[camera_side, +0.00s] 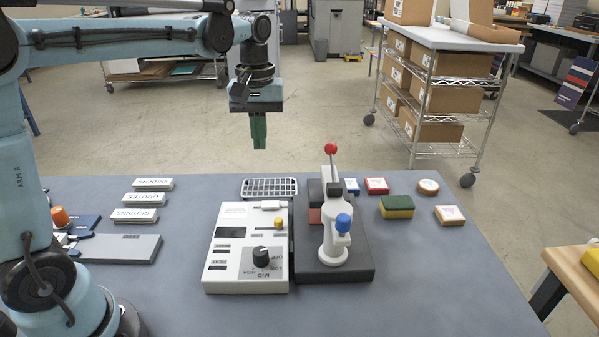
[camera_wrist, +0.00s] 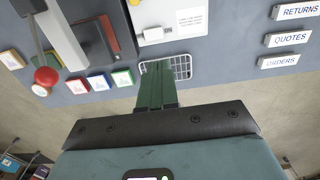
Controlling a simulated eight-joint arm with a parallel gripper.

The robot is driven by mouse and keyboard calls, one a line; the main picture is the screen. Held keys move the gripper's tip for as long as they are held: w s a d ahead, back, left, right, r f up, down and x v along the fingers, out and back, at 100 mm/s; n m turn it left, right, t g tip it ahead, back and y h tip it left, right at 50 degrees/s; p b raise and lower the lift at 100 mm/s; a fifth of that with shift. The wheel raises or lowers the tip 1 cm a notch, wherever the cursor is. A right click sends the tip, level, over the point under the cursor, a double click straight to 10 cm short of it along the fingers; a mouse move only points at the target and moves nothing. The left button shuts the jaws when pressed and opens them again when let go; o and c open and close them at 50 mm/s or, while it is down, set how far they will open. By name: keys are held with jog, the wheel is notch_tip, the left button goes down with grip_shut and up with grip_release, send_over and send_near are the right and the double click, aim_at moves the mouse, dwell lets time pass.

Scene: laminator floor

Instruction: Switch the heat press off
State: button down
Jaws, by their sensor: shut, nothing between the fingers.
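The heat press (camera_side: 333,255) stands on a black base, with a white arm, a red ball handle (camera_side: 331,148) raised, and a blue knob (camera_side: 343,222). The knob's setting is too small to tell. My gripper (camera_side: 258,146) is shut and empty, with green fingers pointing down, high above the table's far edge and behind the box. In the wrist view the fingers (camera_wrist: 158,66) reach toward a wire rack (camera_wrist: 183,67).
Small coloured blocks and a green-yellow sponge (camera_side: 396,207) lie right of the press. Labelled blocks (camera_side: 147,199) and a grey plate (camera_side: 122,248) lie left. The grey table (camera_side: 440,290) is clear at the front right. A wire cart (camera_side: 445,85) stands behind.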

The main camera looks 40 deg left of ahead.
aim_at(266, 204)
notch_tip(266, 204, down, 14)
jog(key=shift+r, duration=0.1)
dwell(0.7)
jog(key=shift+f, duration=0.25)
dwell(0.3)
jog(key=shift+d, duration=0.1)
jog(key=shift+w+d+r, duration=0.25)
jog(key=shift+w+d, duration=0.2)
jog(key=shift+w, duration=0.05)
